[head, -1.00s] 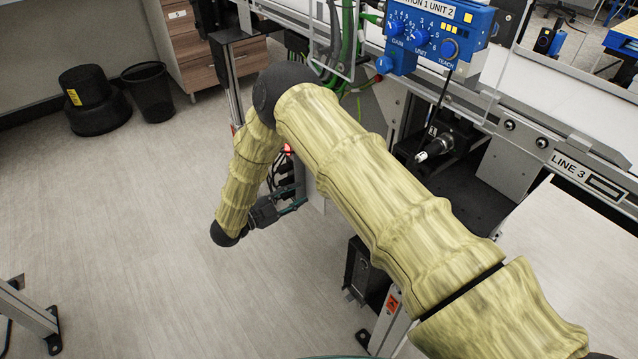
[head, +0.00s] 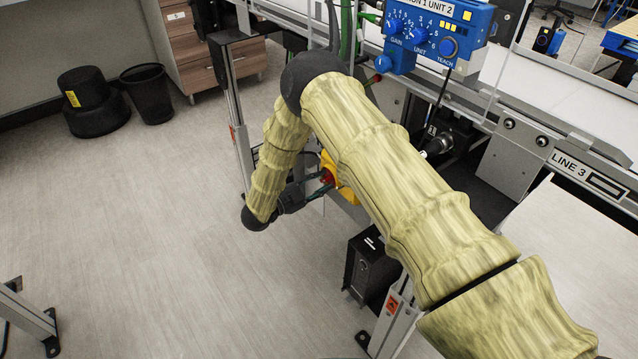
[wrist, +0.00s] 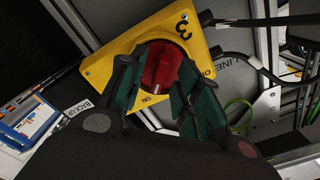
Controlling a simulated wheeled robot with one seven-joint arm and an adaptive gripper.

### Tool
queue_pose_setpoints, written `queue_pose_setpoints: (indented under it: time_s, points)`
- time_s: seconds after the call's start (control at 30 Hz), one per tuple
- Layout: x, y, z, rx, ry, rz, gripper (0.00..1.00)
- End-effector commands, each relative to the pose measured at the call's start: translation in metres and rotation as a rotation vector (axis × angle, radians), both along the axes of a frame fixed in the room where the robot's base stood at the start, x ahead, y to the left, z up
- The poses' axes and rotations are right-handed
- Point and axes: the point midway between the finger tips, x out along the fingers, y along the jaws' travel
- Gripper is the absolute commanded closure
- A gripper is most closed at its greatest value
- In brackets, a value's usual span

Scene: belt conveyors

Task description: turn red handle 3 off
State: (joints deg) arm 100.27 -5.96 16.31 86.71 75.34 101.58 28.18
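Red handle 3 (wrist: 163,68) is a rotary knob on a yellow switch box (wrist: 110,66) marked "3". In the wrist view the knob's pale mark lies near the word "ON"; the other label at the right is partly covered. My gripper (wrist: 160,100) has its dark green fingers apart, one on each side of the red handle. I cannot tell whether either finger touches it. In the head view my gripper (head: 322,184) is at the yellow box (head: 346,191), with the red handle (head: 328,176) between the fingers; my arm hides much of the box.
Black cables leave the box on the right in the wrist view. A black box (head: 370,270) stands below the LINE 3 conveyor (head: 520,160). A blue control unit (head: 430,35) is mounted above. The floor (head: 150,220) at left is open.

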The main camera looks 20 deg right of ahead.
Motion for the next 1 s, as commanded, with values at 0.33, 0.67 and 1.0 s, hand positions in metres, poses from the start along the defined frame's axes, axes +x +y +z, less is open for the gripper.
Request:
queue_pose_setpoints:
  time_s: [0.33,0.67,1.0]
  points:
    - [-0.0002,0.0003,-0.0001,0.0,0.0,0.0,1.0]
    - [-0.0004,0.0006,0.0004,-0.014,0.041,0.001,1.0]
    - [-0.0005,0.0011,0.0013,-0.091,0.255,0.001,1.0]
